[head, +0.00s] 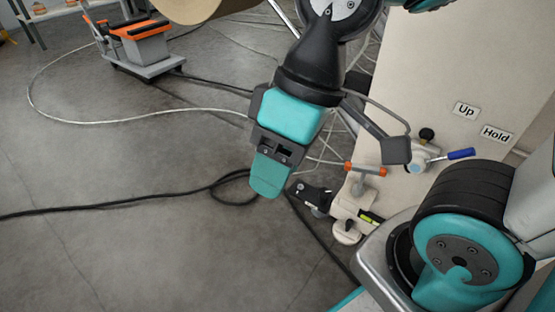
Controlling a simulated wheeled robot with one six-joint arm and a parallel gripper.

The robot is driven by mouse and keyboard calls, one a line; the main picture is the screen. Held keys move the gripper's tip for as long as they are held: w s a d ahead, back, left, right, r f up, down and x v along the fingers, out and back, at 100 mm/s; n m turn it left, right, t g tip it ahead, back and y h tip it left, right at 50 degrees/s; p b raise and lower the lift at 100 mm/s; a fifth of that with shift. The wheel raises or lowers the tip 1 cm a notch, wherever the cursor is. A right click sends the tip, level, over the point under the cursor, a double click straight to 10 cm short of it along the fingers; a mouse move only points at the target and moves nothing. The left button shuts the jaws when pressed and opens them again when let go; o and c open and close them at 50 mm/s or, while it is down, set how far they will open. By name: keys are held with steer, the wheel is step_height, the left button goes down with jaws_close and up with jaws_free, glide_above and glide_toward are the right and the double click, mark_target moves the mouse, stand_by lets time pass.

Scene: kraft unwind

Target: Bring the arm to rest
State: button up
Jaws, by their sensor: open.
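My gripper (330,168) hangs in the middle of the head view, below the black wrist and teal housing. Its jaws are apart, with a dark pad on the right and a teal-tipped part on the left. I see nothing held between them. It is in front of the cream machine panel and the grey floor. I cannot tell how far it is from the fittings behind it. The upper arm runs out of the top of the picture.
The cream panel (440,70) carries "Up" (466,110) and "Hold" (496,134) labels, a blue-handled lever (460,154) and an orange-handled fitting (366,169). A brown roll (195,8) is at the top. A cart (145,50) stands back left. Cables cross the otherwise clear floor.

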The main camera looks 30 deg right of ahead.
step_height(320, 180, up, 34)
steer(key=p, duration=3.4)
steer(key=shift+r, duration=0.2)
steer(key=shift+w, duration=0.1)
